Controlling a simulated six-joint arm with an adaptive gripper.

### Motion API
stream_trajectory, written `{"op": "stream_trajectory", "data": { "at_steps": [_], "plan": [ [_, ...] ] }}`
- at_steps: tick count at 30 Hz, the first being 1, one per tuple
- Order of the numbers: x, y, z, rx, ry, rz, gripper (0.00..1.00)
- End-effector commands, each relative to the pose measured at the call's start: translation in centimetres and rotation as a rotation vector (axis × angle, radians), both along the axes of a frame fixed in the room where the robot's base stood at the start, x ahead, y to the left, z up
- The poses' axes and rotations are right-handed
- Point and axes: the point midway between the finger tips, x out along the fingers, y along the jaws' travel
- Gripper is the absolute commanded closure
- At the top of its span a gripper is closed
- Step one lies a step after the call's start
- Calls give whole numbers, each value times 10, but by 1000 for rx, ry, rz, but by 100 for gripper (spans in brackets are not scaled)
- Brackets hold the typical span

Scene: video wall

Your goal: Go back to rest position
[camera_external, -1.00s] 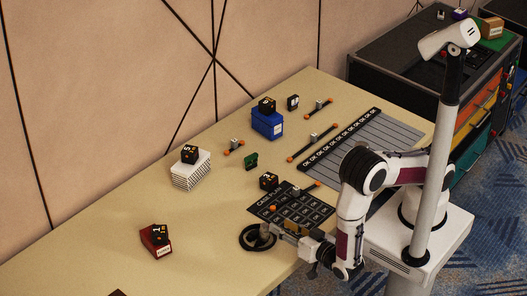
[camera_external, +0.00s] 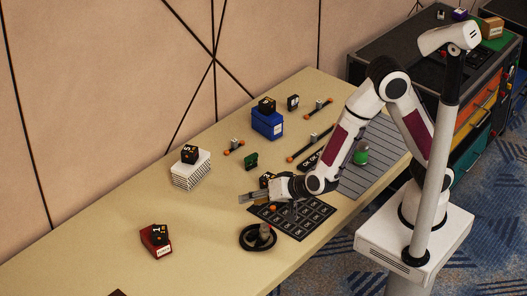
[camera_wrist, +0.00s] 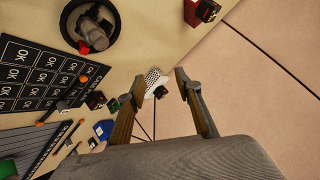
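My gripper (camera_external: 246,198) is raised above the table and points left, near the upper left corner of the black mat of OK squares (camera_external: 292,222). In the wrist view my gripper (camera_wrist: 160,76) has its two fingers spread with nothing between them; the white stack shows far behind the gap. A black ring-shaped holder (camera_external: 246,241) with a grey piece (camera_external: 265,232) in it stands on the table below and apart from my gripper. In the wrist view the holder (camera_wrist: 67,25) is at the upper left.
A black cube sits on a red box (camera_external: 157,246), another on a white stack (camera_external: 190,175), another on a blue box (camera_external: 267,124). Orange-ended bars (camera_external: 317,142) lie farther back. A green domed object (camera_external: 361,153) is beside my arm. The table's left front (camera_external: 90,262) is mostly clear.

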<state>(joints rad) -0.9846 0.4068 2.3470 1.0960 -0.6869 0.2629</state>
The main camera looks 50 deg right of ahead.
Motion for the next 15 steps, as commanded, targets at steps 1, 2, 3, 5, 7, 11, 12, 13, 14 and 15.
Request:
{"op": "stream_trajectory", "data": {
  "at_steps": [1, 2, 3, 5, 7, 11, 12, 13, 14, 15],
  "plan": [
    [5, -3, 10, 17, 9, 11, 66],
    [6, -4, 14, 23, 16, 22, 66],
    [8, -5, 20, 31, 24, 36, 66],
    [10, -8, 29, 41, 36, 58, 66],
    [12, -12, 39, 52, 48, 84, 66],
    [13, -22, 59, 64, 66, 132, 66],
    [13, -26, 64, 65, 71, 147, 66],
    [13, -29, 69, 67, 74, 158, 66],
    [13, -31, 73, 66, 77, 169, 66],
    [13, -36, 79, 67, 80, 183, 66]
  ]
}}
